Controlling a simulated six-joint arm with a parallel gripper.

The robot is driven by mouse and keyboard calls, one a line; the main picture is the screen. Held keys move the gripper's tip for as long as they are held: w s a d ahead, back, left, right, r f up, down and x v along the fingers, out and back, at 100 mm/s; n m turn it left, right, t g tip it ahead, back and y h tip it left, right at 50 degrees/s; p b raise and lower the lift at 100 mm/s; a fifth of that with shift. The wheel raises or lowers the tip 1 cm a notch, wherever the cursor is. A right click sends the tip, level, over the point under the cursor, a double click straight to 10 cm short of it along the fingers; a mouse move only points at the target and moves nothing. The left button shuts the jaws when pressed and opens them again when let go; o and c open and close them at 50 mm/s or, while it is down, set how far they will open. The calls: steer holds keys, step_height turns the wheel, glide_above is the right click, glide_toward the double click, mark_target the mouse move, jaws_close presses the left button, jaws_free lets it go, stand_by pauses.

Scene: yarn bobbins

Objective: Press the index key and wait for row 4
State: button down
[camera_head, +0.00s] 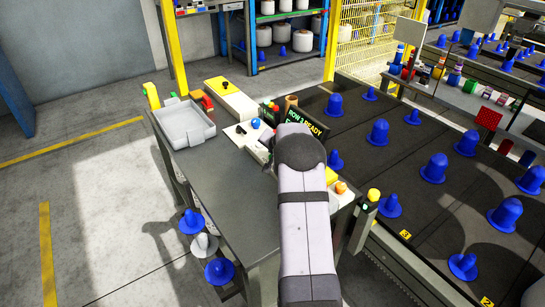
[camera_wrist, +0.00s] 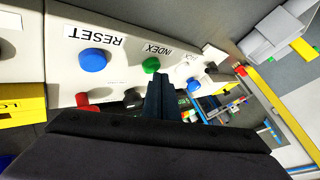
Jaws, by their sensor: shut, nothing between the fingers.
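In the wrist view, the green index key (camera_wrist: 151,65) is on a white control panel (camera_wrist: 128,74), by the printed word INDEX. My gripper (camera_wrist: 161,78) is shut and empty, its fingertips just beside the green key; I cannot tell whether they touch it. In the head view, my arm hides the gripper and the key. A dark display (camera_head: 308,129) there reads ROW 3 READY. Blue bobbin-like cones (camera_head: 378,131) stand in rows on the dark belt (camera_head: 405,165) at right, with yellow number tags at its near edge.
A blue RESET button (camera_wrist: 93,60) is beside the green key, and a red button (camera_wrist: 82,100) is near too. A grey tray (camera_head: 184,124) is on the table (camera_head: 228,190). Blue and white cones (camera_head: 204,245) stand at the table's left side.

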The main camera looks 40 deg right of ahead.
steer(key=shift+f+b, duration=0.55)
steer(key=shift+b, duration=0.05)
stand_by(0.6)
steer(key=shift+r, duration=0.15)
steer(key=shift+r+p, duration=0.8)
steer(key=shift+p, duration=0.05)
steer(key=shift+r, duration=0.1)
step_height(320, 180, up, 5)
steer(key=p, duration=0.4)
steer(key=shift+p, duration=0.3)
stand_by(3.5)
